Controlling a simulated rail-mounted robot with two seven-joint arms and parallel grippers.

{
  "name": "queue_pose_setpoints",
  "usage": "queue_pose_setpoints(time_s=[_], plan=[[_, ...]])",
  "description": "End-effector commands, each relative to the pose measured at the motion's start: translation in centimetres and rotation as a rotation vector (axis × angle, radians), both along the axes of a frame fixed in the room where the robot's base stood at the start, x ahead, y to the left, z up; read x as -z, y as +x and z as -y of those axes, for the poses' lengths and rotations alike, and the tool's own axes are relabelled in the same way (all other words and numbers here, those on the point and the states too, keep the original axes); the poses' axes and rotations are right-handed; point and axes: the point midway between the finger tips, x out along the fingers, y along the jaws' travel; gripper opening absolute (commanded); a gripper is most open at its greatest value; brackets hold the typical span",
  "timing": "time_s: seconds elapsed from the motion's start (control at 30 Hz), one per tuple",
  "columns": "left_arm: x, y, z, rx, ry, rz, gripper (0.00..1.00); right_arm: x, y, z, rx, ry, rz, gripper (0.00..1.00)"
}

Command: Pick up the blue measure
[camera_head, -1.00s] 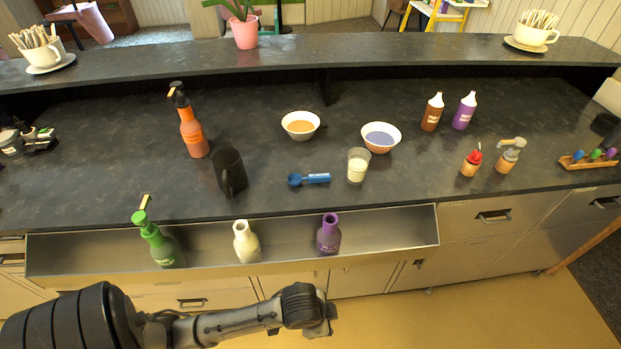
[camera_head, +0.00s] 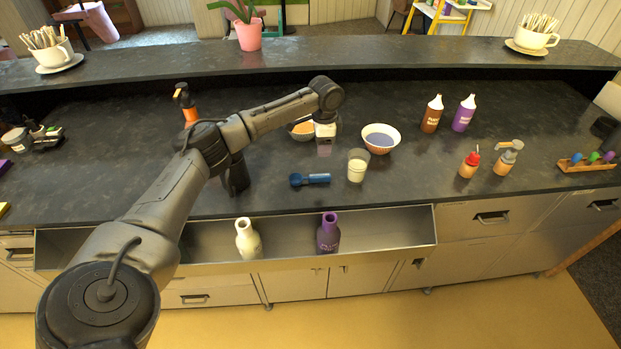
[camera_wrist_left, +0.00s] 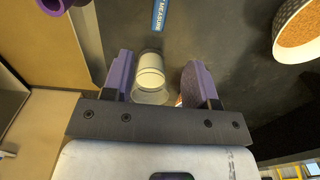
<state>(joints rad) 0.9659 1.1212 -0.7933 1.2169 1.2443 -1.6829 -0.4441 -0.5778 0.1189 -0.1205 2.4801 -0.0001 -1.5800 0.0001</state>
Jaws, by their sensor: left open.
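The blue measure (camera_head: 312,179) lies on the dark counter near its front edge, its round scoop to the left and its handle to the right. In the left wrist view only part of its handle (camera_wrist_left: 160,14), lettered MEASURE, shows at the top edge. My left gripper (camera_head: 324,148) is open above the counter, behind the measure in the head view and apart from it. In the left wrist view its two purple-grey fingers (camera_wrist_left: 159,66) show with a gap between them. The glass with pale contents (camera_wrist_left: 150,75) appears in that gap, lower down. My right gripper is not in view.
The glass (camera_head: 358,165) stands just right of the measure. A blue-filled bowl (camera_head: 381,139) is behind it; an orange-filled bowl (camera_head: 301,131) is partly hidden by my arm. White (camera_head: 247,240) and purple (camera_head: 328,235) bottles stand in the front trough.

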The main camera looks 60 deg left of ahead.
Motion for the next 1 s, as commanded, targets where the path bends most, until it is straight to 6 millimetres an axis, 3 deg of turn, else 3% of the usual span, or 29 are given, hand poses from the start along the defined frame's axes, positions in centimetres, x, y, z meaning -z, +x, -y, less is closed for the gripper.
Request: queue_pose_setpoints(time_s=[0.4, 0.77, 1.0], plan=[[6.0, -0.3, -0.7, -0.014, -0.015, -0.003, 0.53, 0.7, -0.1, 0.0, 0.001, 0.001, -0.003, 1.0], [8.3, -0.3, -0.7, -0.013, -0.014, -0.003, 0.53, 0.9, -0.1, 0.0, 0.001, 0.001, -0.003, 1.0], [11.4, -0.4, -0.4, -0.013, -0.015, -0.003, 0.53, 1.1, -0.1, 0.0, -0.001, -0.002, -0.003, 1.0]])
